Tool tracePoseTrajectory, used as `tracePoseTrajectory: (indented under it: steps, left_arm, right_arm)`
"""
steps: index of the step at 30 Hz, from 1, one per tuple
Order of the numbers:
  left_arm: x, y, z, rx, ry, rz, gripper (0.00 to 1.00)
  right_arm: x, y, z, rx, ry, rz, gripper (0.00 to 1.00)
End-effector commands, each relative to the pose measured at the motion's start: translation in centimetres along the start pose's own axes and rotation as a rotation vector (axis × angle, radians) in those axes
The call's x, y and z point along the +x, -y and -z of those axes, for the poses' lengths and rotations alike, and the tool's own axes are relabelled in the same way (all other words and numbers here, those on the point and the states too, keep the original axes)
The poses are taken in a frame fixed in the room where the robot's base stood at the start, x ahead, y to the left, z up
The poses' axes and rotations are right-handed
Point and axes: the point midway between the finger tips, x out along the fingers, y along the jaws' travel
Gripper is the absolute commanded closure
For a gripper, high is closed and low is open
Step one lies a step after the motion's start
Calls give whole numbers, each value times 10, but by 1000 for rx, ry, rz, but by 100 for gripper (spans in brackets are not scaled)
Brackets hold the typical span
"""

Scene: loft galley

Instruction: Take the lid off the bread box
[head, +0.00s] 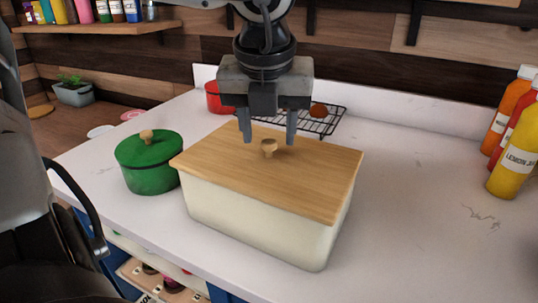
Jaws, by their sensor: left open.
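The bread box (255,225) is cream and stands on the white counter in the middle of the head view. Its flat wooden lid (312,180) lies on top, with a small round wooden knob (269,148) at its centre. My left gripper (269,138) points down at the knob, with its two fingers open. The fingers appear on either side of the knob in the picture. I cannot tell whether they touch it or how high they are above the lid. My right gripper is not in view.
A green lidded pot (150,165) stands close to the left of the box. Behind are a red container (217,98) and a black wire rack (333,122). Several sauce bottles (513,155) stand at the right edge. The counter (410,215) right of the box is clear.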

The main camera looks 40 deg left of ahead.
Motion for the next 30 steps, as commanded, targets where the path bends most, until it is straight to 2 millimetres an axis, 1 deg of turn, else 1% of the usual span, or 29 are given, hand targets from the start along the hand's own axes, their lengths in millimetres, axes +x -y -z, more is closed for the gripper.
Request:
tracePoseTrajectory:
  steps: [1,4,11,12,14,15,16,17,26,30]
  left_arm:
    - [7,0,0,0,-2,0,53]
    - [14,0,0,-1,-1,1,53]
    - [16,0,0,-1,1,2,53]
    - [16,0,0,-1,1,2,58]
    - [16,0,0,-1,1,2,75]
    - [16,0,0,-1,1,2,86]
    - [16,0,0,-1,1,2,95]
    - [16,0,0,-1,1,2,100]
    - [15,0,-1,-1,3,2,100]
    - [8,0,-4,-2,6,2,100]
  right_arm:
    - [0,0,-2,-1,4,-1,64]
    - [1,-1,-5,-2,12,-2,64]
    - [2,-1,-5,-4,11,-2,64]
    - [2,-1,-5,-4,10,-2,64]
    - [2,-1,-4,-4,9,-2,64]
    - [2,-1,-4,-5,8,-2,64]
    - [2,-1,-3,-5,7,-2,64]
    - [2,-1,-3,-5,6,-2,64]
    - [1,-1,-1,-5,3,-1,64]
    - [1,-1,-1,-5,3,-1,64]
